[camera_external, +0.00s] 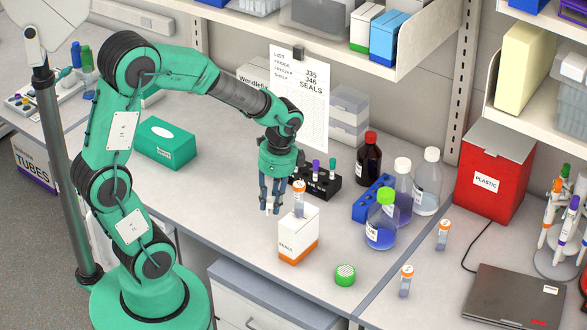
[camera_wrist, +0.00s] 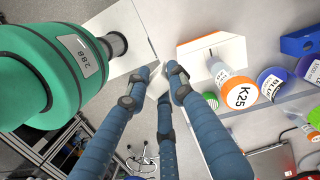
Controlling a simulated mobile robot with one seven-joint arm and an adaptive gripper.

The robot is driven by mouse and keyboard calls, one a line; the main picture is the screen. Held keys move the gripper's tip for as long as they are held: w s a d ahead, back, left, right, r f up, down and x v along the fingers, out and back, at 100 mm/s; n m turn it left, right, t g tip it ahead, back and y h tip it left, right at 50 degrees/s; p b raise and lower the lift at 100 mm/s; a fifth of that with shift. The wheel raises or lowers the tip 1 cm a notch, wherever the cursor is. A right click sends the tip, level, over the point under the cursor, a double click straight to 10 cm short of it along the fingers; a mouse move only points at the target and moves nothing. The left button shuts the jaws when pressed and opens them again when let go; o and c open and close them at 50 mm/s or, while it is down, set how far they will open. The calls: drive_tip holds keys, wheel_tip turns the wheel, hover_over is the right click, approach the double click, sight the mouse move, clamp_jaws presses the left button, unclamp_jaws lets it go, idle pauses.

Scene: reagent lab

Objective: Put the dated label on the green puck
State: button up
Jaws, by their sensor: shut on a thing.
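The green puck (camera_external: 345,275) lies on the bench near its front edge, right of the white and orange SEALS box (camera_external: 298,236). It also shows in the wrist view (camera_wrist: 211,100), partly hidden. My gripper (camera_external: 270,209) points down just left of the SEALS box, above the bench. Its fingers are closed on a small white piece (camera_wrist: 157,84), apparently the label. No date can be read on it, and the fingers hide part of it.
An orange-capped vial (camera_external: 299,200) stands on the SEALS box, close beside my fingers. A black rack (camera_external: 322,185) and several bottles stand behind. Two more orange-capped vials (camera_external: 405,281) (camera_external: 443,236) stand at the right. The bench around the puck is clear.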

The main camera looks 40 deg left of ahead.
drive_tip(key=s+d+m+p, duration=0.1)
drive_tip(key=s+d+m, duration=0.5)
drive_tip(key=d, duration=0.7)
wheel_tip(320, 180, down, 11)
drive_tip(key=s+n, duration=0.1)
drive_tip(key=shift+d, duration=0.1)
hover_over(345, 271)
drive_tip(key=shift+d+f, duration=0.35)
drive_tip(key=shift+f, duration=0.4)
drive_tip(key=shift+f, duration=1.75)
drive_tip(key=shift+f+b, duration=0.1)
drive_tip(key=shift+b, duration=0.2)
